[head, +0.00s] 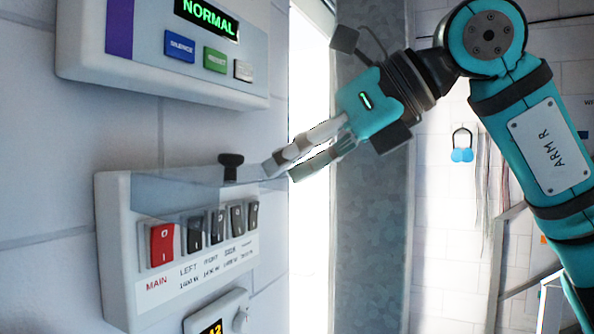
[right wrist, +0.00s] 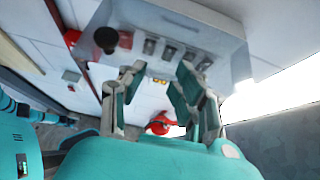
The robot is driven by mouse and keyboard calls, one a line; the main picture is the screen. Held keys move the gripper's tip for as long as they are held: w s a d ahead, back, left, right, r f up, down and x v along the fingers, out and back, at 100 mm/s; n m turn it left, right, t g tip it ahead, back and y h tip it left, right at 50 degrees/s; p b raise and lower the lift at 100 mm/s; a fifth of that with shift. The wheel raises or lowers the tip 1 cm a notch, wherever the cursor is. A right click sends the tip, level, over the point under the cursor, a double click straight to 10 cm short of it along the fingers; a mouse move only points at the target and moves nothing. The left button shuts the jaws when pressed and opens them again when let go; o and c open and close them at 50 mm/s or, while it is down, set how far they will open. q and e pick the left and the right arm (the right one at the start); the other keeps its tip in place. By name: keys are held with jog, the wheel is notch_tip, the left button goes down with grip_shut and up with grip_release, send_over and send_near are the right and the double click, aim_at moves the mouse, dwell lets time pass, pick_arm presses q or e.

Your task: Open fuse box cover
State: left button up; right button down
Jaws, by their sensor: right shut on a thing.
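The fuse box (head: 117,245) is a white wall box at the lower left of the head view, with a red MAIN switch (head: 161,245) and several black switches. Its clear cover (head: 172,189) stands out from the box, raised, with the switch fronts below it uncovered. A black knob (head: 231,166) sits on the cover and also shows in the right wrist view (right wrist: 106,40). My right gripper (head: 281,168) is shut on the cover's right end. In the right wrist view its fingers (right wrist: 158,85) stand either side of the see-through edge.
A white panel with a green NORMAL display (head: 207,17) and coloured buttons hangs above the fuse box. A smaller box (head: 218,312) with a yellow readout is below it. Blue ear defenders (head: 462,154) hang on the far wall. Open room lies right of the box.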

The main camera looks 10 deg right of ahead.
jog(key=shift+w+d+f, duration=0.2)
jog(key=shift+w+f, duration=0.15)
jog(key=shift+w, duration=0.15)
jog(key=c, duration=1.2)
grip_release()
jog(key=shift+f, duration=0.15)
jog(key=shift+c, duration=0.2)
jog(key=o, duration=0.7)
jog(key=shift+w+d+f, duration=0.15)
jog(key=shift+w, duration=0.25)
jog(key=shift+w+d+f, duration=0.1)
jog(key=shift+w+d, duration=0.05)
jog(key=shift+w, duration=0.25)
jog(key=o, duration=0.5)
jog(key=shift+a, duration=0.15)
jog(key=shift+o, duration=0.2)
jog(key=shift+s, duration=0.1)
jog(key=shift+a+r, duration=0.1)
jog(key=shift+s, duration=0.1)
jog(key=v, duration=1.2)
